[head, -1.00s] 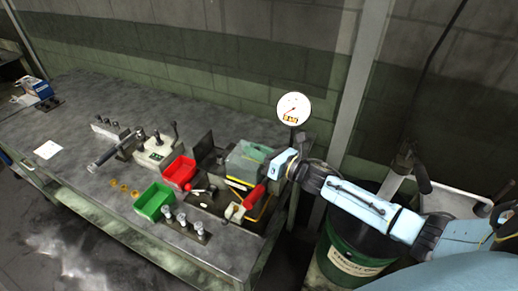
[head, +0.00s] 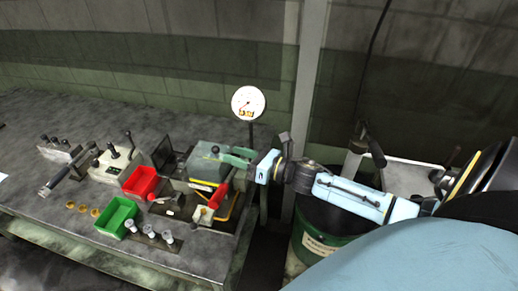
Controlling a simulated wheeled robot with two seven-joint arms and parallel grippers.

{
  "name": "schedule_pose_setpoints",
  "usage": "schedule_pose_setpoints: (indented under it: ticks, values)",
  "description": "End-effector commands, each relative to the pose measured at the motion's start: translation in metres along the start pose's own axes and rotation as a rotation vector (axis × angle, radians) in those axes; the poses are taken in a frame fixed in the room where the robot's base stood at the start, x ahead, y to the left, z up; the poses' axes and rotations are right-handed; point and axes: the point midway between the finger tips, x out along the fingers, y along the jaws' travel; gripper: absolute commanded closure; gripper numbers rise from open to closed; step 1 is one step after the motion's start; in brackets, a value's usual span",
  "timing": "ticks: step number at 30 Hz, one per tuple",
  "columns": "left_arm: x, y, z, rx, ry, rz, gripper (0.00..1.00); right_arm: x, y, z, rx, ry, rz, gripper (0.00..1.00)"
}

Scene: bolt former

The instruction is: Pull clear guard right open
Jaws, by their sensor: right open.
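The clear guard (head: 208,160) is a greenish see-through box over the machine at the right end of the bench. Whether it is open or shut is hard to tell. My right gripper (head: 238,157) comes in from the right on a light blue arm. Its open fingers are at the right side of the guard; I cannot tell whether they touch it. A red handle (head: 219,194) stands just in front of the guard, below the gripper. My left gripper is not in view.
A red bin (head: 140,182) and a green bin (head: 117,217) stand left of the guard. A round gauge (head: 248,102) rises on a post behind the gripper. A dark green drum (head: 322,242) stands on the floor under my right arm.

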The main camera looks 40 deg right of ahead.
Motion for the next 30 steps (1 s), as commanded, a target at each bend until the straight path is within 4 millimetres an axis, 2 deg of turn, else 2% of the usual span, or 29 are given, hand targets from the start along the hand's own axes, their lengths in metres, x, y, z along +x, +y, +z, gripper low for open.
schedule_pose_setpoints:
  ticks: [1,6,12,18,30]
  values:
    - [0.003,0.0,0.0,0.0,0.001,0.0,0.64,-0.011,0.0,-0.003,0.001,0.004,0.0,0.58]
    - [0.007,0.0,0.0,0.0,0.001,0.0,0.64,-0.04,0.0,-0.002,0.001,0.003,-0.001,0.58]
    - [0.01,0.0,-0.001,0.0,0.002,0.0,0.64,-0.062,0.0,-0.001,0.001,0.001,0.0,0.58]
    - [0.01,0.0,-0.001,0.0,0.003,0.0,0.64,-0.069,0.0,0.0,0.0,0.0,0.001,0.58]
    - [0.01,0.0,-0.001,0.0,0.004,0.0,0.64,-0.069,0.0,0.0,0.0,0.0,0.0,0.58]
